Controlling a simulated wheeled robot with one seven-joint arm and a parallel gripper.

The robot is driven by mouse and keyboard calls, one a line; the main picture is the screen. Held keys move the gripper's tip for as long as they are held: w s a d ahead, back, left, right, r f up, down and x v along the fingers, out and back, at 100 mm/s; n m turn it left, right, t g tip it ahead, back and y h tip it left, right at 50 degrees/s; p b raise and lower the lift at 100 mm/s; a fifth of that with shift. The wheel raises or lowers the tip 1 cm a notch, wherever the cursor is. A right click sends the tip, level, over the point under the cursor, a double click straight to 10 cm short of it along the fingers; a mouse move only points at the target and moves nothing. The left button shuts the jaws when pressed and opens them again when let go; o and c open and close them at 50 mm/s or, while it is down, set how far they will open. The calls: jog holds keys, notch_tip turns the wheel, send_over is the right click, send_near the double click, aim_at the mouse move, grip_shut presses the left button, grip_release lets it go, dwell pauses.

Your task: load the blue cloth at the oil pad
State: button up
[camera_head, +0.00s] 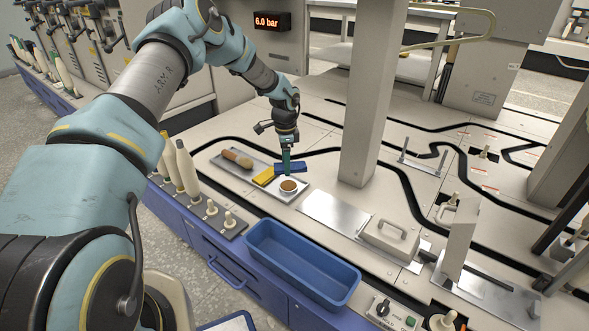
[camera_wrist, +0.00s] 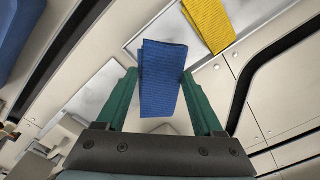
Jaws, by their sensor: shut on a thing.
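My gripper (camera_head: 287,158) points down over the tray and is shut on the folded blue cloth (camera_head: 293,168). In the wrist view the blue cloth (camera_wrist: 162,75) hangs between the two green fingers. A small round white dish with a brown top (camera_head: 288,186), which looks like the oil pad, sits on the tray just in front of and below the cloth. The cloth looks close above the dish's far side; I cannot tell the gap. The dish is not clearly visible in the wrist view.
A yellow cloth (camera_head: 263,176) lies left of the dish on the metal tray (camera_head: 223,166), with a brown-handled tool (camera_head: 238,158) behind it. A blue bin (camera_head: 302,264) is in front. A grey post (camera_head: 371,95) stands close to the right, and pale cones (camera_head: 187,170) to the left.

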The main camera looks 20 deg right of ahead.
aim_at(285, 185)
jog(key=shift+w+a+f, duration=0.15)
jog(key=shift+w+a, duration=0.05)
jog(key=shift+w, duration=0.1)
notch_tip(285, 185, down, 6)
jog(key=b, duration=0.4)
jog(key=shift+b, duration=0.4)
jog(key=shift+f, duration=0.45)
dwell(2.0)
jog(key=shift+r+p, duration=2.65)
jog(key=shift+r, duration=0.95)
jog(key=shift+a, duration=0.1)
